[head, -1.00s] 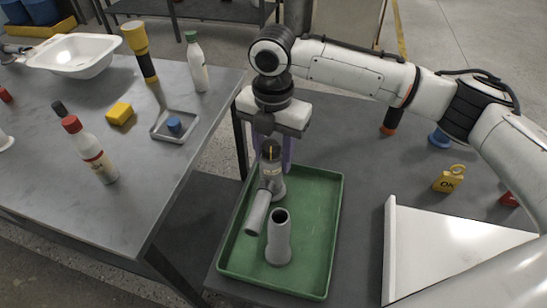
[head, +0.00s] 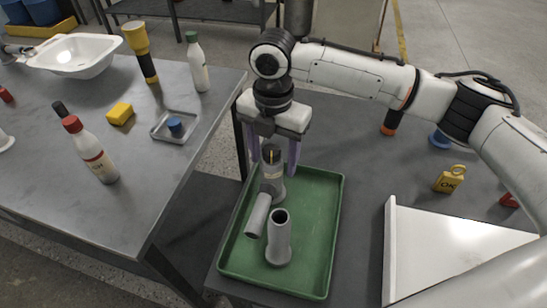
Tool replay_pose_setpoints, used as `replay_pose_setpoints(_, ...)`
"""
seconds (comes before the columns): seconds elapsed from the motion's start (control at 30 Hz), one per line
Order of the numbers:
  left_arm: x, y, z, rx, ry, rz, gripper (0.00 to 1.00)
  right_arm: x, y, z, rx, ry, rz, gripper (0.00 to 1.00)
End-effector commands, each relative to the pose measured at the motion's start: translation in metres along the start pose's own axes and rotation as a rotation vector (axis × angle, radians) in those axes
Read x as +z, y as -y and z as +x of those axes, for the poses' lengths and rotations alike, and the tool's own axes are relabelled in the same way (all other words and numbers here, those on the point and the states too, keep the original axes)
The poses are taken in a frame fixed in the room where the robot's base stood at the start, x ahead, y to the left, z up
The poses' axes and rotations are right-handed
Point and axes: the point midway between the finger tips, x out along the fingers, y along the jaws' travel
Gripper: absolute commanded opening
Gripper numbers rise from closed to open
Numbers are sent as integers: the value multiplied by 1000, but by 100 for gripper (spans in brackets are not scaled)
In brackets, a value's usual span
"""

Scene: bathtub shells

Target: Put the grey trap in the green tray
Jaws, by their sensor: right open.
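The grey trap (head: 272,188) is inside the green tray (head: 318,285), toward its back left. It has an upright body with a dark top and a tilted side pipe (head: 257,216) pointing toward the front. A separate-looking upright grey pipe (head: 279,243) stands in front of it; whether they are joined is hard to tell. My right gripper (head: 273,160) is open, pointing down, with one purple finger on each side of the trap's top and gaps between. My left gripper is not in view.
The left table holds a red-capped bottle (head: 90,150), a yellow block (head: 120,113), a small metal tray (head: 160,127), a green-capped bottle (head: 196,65) and a white basin (head: 75,55). A yellow tag (head: 449,180) stands at right. The tray's right side is clear.

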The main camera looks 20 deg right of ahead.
Motion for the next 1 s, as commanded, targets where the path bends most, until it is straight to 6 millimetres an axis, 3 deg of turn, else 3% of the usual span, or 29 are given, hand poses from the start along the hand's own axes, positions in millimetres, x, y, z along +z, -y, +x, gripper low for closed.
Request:
replay_pose_setpoints(0.5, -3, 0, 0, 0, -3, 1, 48, 0, -1, -100, 2, 0, 1, 58)
replay_pose_setpoints(0.7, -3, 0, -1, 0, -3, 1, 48, 0, 0, -116, 0, -1, 1, 58)
replay_pose_setpoints(1.0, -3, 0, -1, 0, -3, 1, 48, 0, 0, -117, 0, -1, 1, 58)
